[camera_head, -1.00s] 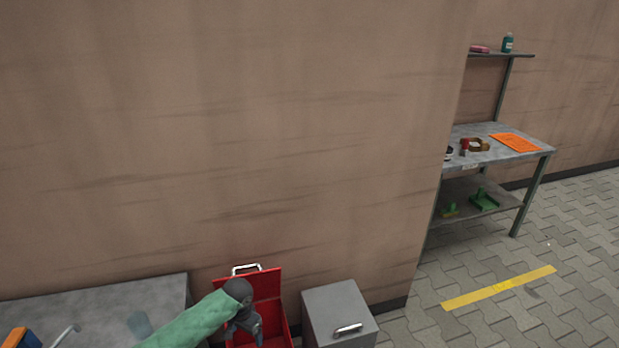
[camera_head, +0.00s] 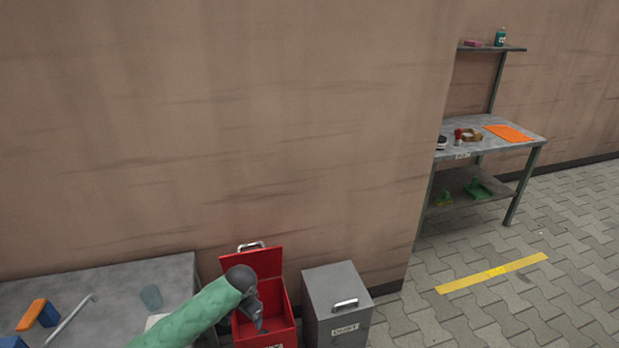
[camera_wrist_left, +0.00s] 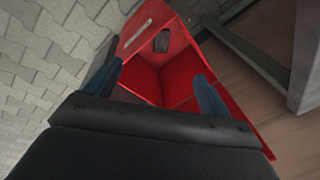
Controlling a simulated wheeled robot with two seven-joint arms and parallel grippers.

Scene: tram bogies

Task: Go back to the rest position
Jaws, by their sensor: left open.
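My left arm in its green sleeve comes in from the lower left of the head view. Its gripper (camera_head: 258,312) is over the open red bin (camera_head: 272,262), whose lid stands up against the wall. In the left wrist view my left gripper (camera_wrist_left: 158,88) has its two blue fingers wide apart with nothing between them. The red bin's inside (camera_wrist_left: 178,75) shows beyond the fingers, with a small dark thing (camera_wrist_left: 162,41) near its labelled side. My right gripper is not in view.
A closed grey bin (camera_head: 336,290) stands right of the red one.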

